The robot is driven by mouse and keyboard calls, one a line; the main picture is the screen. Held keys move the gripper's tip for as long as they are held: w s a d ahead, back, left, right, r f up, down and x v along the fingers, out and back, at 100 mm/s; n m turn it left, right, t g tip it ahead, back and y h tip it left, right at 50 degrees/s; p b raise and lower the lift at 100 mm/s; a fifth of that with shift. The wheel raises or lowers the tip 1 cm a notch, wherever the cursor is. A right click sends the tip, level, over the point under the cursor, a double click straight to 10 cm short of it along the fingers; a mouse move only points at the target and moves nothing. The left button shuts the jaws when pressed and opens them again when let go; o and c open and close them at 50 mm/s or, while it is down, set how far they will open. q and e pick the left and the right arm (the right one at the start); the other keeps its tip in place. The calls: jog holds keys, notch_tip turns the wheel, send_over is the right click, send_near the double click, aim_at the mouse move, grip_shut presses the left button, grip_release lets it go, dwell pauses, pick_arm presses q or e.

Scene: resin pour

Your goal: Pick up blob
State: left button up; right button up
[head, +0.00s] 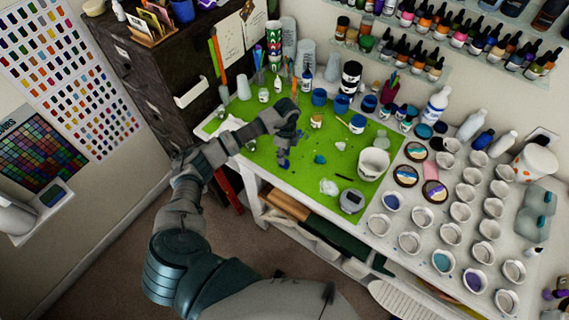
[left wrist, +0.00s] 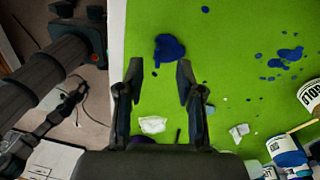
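A dark blue blob (left wrist: 169,48) lies on the green mat (left wrist: 225,75), just beyond the fingertips in the left wrist view. In the head view it appears as a blue patch (head: 283,163) under my left gripper (head: 285,147), partly hidden by it. In the left wrist view my left gripper (left wrist: 159,72) has its two fingers apart, with nothing between them. The fingers point toward the blob, which lies roughly in line with the gap. I cannot tell the height above the mat. My right gripper does not show.
Small blue splatters (left wrist: 285,55) lie beside the blob. A white crumpled piece (head: 330,187), a grey container (head: 352,201) and a white cup (head: 373,164) are on the mat to the right. Paint jars (head: 341,104) stand behind. Rows of small cups (head: 450,234) fill the table's right side.

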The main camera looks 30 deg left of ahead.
pick_arm(q)
jog(key=f, duration=0.2)
jog(key=shift+s+d+f, duration=0.1)
jog(key=shift+s+f, duration=0.15)
jog(key=shift+f, duration=0.55)
grip_shut()
jog(key=shift+r, duration=0.1)
